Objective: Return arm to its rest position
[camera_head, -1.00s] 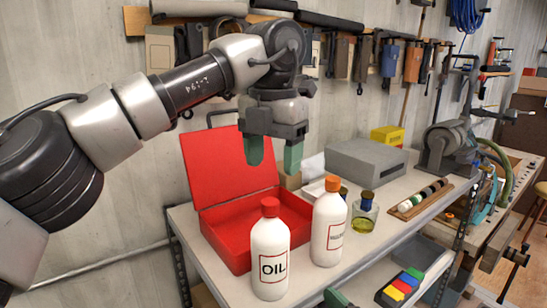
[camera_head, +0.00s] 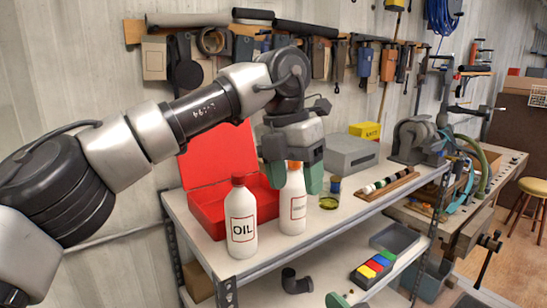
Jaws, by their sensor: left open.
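My left arm comes in from the left, its gripper (camera_head: 293,178) pointing down over the workbench (camera_head: 272,247). The gripper is open, its green fingers apart. In the picture the orange-capped white bottle (camera_head: 292,208) shows between and below the fingers. I cannot tell whether they touch it. A white bottle marked OIL (camera_head: 241,226) with a red cap stands just left of it. The open red toolbox (camera_head: 213,160) is behind the bottles, partly hidden by my gripper.
A small jar (camera_head: 330,196), a grey box (camera_head: 350,155) and a rack of small bottles (camera_head: 388,184) stand to the right. A bench grinder (camera_head: 414,140) is beyond. The lower shelf holds coloured blocks (camera_head: 373,267) and a dark elbow pipe (camera_head: 297,283). Tools hang along the wall.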

